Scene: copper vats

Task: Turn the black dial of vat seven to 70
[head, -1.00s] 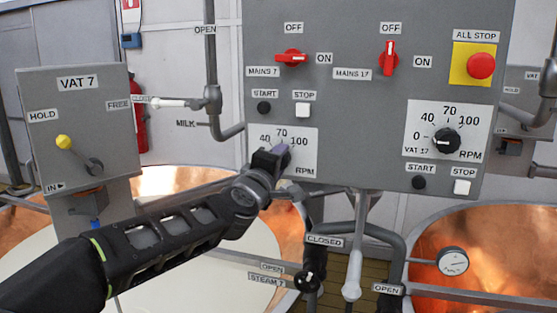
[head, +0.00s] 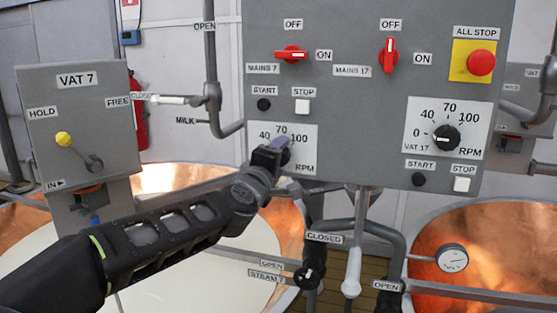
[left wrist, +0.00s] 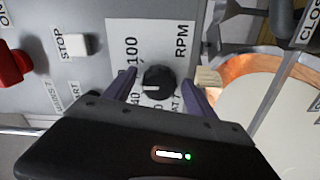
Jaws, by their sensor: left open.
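The black dial of vat seven (left wrist: 158,82) sits on a white scale plate (head: 306,160) below the start and stop buttons. In the head view my left gripper (head: 277,151) hides it. In the left wrist view my open left gripper (left wrist: 162,77) has one purple finger on each side of the dial, with gaps visible. Whether the tips reach past its face is unclear. The dial's white mark points left in that view, roughly toward the scale's top. The 70 there is hidden by a finger, so the exact setting cannot be read. My right gripper is not in view.
Vat 17's dial (head: 446,138) points toward 0 on the panel's right. Red mains switches (head: 291,54) and the all-stop button (head: 481,62) are above. The Vat 7 box (head: 80,130) stands left. Pipes and a white-handled valve (head: 351,272) hang below the panel.

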